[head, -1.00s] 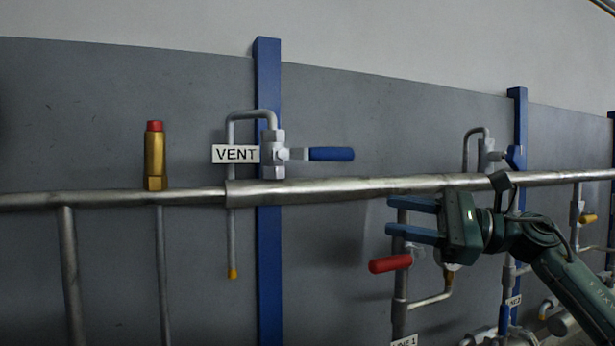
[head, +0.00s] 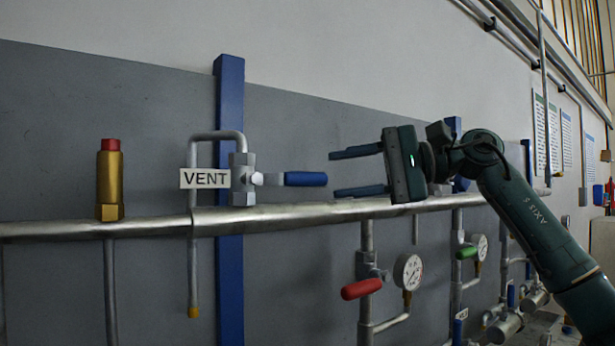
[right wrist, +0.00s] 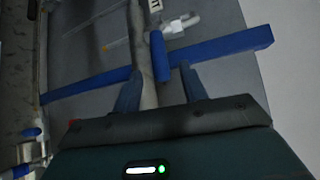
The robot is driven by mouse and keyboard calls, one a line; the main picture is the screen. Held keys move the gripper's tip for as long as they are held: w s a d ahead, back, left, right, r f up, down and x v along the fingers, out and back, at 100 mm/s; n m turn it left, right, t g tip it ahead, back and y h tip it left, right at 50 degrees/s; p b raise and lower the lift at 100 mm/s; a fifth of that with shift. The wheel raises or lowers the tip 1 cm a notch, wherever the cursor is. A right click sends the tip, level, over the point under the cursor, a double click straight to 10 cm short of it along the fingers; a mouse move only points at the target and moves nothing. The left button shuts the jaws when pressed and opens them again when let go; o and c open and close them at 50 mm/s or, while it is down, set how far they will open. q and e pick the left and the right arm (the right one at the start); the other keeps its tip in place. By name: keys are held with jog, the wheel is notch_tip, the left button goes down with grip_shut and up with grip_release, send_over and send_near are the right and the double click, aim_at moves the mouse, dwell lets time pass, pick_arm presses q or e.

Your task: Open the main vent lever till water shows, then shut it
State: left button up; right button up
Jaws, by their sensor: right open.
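The vent lever (head: 305,179) has a blue handle that points right, level, from the grey vent valve (head: 243,180) beside the VENT sign (head: 205,179). The vent's thin bent pipe (head: 193,255) runs down to a yellow tip (head: 194,312); no water shows there. My right gripper (head: 335,174) is open and empty, just right of the handle's free end, one finger above the other. In the right wrist view the blue handle (right wrist: 158,57) lies ahead, in line with the gap between the fingers. My left gripper is out of view.
A long silver pipe (head: 290,214) runs across just below the lever. A brass valve with a red cap (head: 110,180) stands on it at the left. A red handle (head: 361,289) and a gauge (head: 408,271) sit below. A blue post (head: 230,270) stands behind the vent valve.

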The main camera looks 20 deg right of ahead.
aim_at(318, 177)
jog(key=x, duration=0.6)
jog(key=shift+w+a+p, duration=0.1)
jog(key=shift+a+p, duration=0.15)
jog(key=shift+p, duration=0.15)
grip_shut()
